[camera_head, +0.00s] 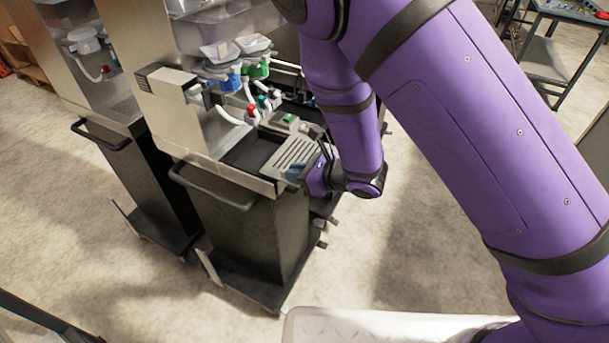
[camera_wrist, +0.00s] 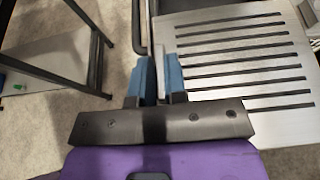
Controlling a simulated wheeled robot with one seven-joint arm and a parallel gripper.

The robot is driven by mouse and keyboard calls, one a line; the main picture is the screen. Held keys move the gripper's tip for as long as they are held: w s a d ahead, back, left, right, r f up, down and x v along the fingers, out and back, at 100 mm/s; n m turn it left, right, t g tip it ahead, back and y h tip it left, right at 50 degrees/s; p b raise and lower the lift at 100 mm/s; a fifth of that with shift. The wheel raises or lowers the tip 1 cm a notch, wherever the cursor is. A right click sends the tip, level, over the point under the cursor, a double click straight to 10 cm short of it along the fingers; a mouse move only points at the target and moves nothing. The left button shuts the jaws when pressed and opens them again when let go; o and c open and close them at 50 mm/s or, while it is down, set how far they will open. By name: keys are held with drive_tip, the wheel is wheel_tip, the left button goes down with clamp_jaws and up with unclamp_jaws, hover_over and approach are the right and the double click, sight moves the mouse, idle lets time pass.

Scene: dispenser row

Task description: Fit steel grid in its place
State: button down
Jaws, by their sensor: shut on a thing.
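The steel grid (camera_head: 292,153) is a flat slotted plate on the right part of the dispenser's tray top. In the wrist view the steel grid (camera_wrist: 245,62) fills the right side, with several dark parallel slots. My gripper (camera_wrist: 160,75) has blue fingers closed on the grid's near edge. In the head view my gripper (camera_head: 297,172) is at the front right corner of the dispenser cart. The dark open tray recess (camera_head: 250,150) shows to the left of the grid. I cannot tell whether the grid rests flat in the recess or is held slightly above it.
The dispenser cart (camera_head: 245,230) has a front handle (camera_head: 212,190) and colored taps (camera_head: 245,80) above the tray. A second dispenser cart (camera_head: 120,150) stands to the left. A dark-framed table (camera_head: 560,30) is at the far right.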

drive_tip(key=shift+w+a, duration=0.8)
drive_tip(key=shift+a, duration=1.2)
drive_tip(key=shift+w+a, duration=0.85)
drive_tip(key=shift+a, duration=1.2)
drive_tip(key=shift+w+a, duration=0.8)
drive_tip(key=shift+a, duration=1.2)
drive_tip(key=shift+r, duration=0.1)
drive_tip(key=shift+f, duration=0.85)
drive_tip(key=c, duration=1.1)
unclamp_jaws()
drive_tip(key=shift+d, duration=0.1)
